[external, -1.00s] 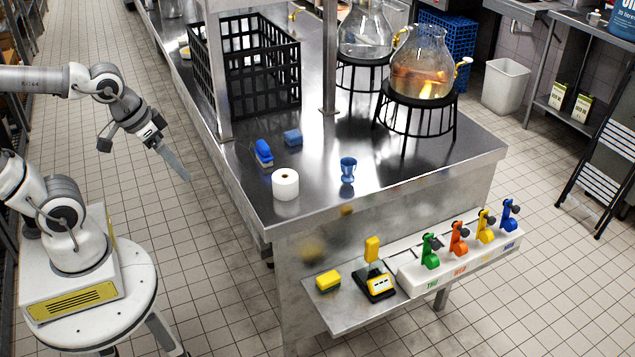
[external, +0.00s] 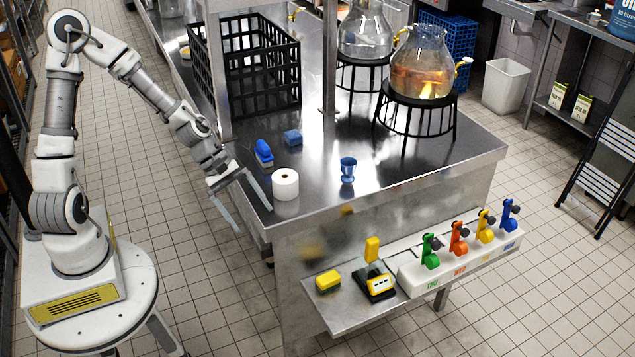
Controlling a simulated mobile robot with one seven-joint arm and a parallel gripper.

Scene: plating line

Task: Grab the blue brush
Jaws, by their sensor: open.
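The blue brush (external: 263,151), with a blue top and a pale lower part, stands on the steel counter near its left edge. My gripper (external: 254,219) is open and empty, its two long fingers spread and pointing down to the right. It is at the counter's left edge, nearer the camera than the brush and apart from it. One finger appears over the counter's edge beside the white roll, the other outside the edge. The brush is in plain view.
A white paper roll (external: 285,184) stands close in front of the brush. A blue sponge-like block (external: 293,137) lies behind it to the right, and a blue cup (external: 348,170) stands further right. A black crate (external: 270,85) and a metal post (external: 329,60) are behind.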

